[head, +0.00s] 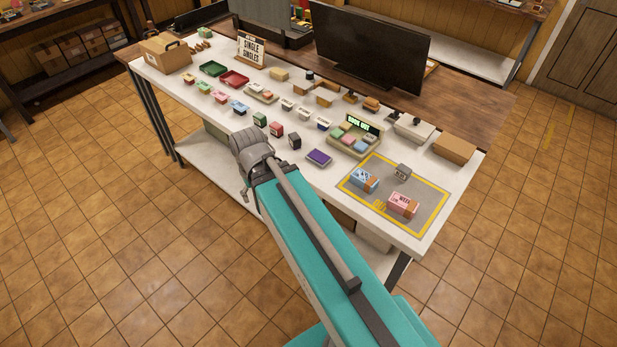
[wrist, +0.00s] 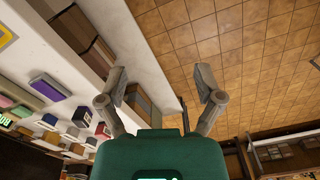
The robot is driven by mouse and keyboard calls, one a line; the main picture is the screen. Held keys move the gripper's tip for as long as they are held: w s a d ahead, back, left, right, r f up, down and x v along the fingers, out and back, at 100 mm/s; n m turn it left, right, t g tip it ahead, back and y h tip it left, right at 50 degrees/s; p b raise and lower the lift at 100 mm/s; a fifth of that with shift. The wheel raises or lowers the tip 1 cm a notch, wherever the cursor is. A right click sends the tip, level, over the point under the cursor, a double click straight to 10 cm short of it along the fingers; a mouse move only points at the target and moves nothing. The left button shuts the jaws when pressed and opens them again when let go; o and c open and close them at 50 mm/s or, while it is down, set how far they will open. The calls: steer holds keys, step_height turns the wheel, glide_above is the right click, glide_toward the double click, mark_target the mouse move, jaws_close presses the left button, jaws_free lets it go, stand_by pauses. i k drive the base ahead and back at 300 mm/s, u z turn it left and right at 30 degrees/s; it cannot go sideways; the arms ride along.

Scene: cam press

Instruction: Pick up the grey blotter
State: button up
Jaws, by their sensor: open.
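A small grey block (head: 402,172), which looks like the grey blotter, sits on the yellow-bordered grey mat (head: 420,222) at the table's right end. It is too small to make out its details. A darker grey block (head: 295,141) stands near the table's front edge; I cannot fully rule it out as the blotter. My gripper (wrist: 161,85) is open, with nothing between its fingers in the wrist view. It is over the table's front edge, well left of the mat; my arm hides its fingertips in the head view.
A blue box (head: 363,179) and a pink box (head: 403,204) stand near the grey block on the mat. A purple block (head: 319,157) lies left of the mat. A tray of pastel blocks (head: 356,141) and a monitor (head: 370,50) stand behind. Tiled floor lies in front.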

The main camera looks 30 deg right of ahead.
mark_target(402, 172)
steer(key=z, duration=1.55)
